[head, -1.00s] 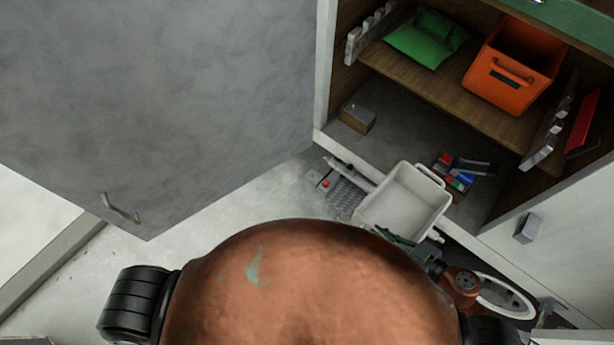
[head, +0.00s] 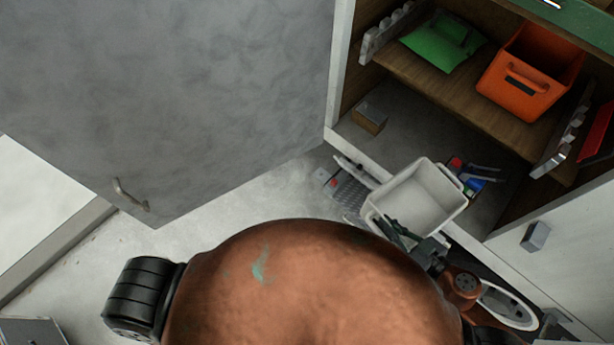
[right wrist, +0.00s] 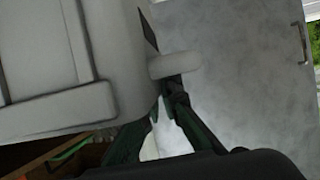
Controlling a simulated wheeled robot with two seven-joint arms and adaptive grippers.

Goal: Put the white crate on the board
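The white crate (head: 425,203) is in front of the cabinet opening in the head view, its open top facing me and looking empty. My right gripper (head: 402,234) is at its near rim. In the right wrist view the crate wall (right wrist: 65,60) fills the left side, and the dark green fingers (right wrist: 160,115) close in at its pale handle (right wrist: 174,64); they look shut on it. A wooden board (head: 455,92) forms the shelf inside the cabinet, above and behind the crate. My left gripper is not in view.
A small box (head: 368,118) and coloured tools (head: 470,178) lie below. A grey door (head: 180,90) stands open at left.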

